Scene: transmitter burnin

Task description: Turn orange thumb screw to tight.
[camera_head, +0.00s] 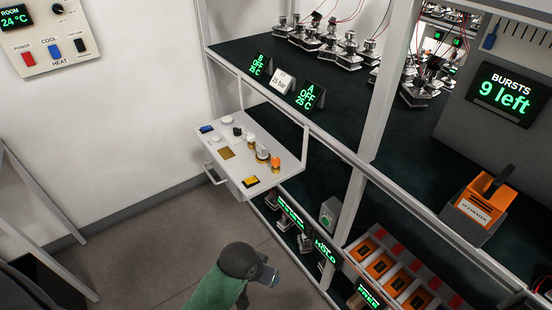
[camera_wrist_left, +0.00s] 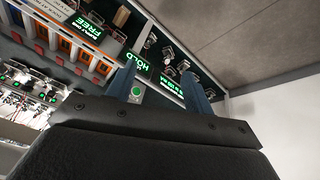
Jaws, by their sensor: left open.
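The orange thumb screw (camera_head: 276,161) stands at the right side of a small white panel shelf (camera_head: 262,187) in the head view. It sits beside a cream-and-brass knob (camera_head: 262,153). Its exact turn position is too small to read. My left gripper (camera_head: 269,275) is low in the head view, below and apart from the panel, holding nothing. In the left wrist view my left gripper (camera_wrist_left: 160,85) has its two blue fingers spread apart, with nothing between them. The thumb screw is not visible in that view. My right gripper is not in view.
The panel also carries white knobs, a blue switch (camera_head: 207,129) and a yellow-black part (camera_head: 250,181). A wall control plate (camera_head: 45,37) is upper left. Floor left of my gripper is clear.

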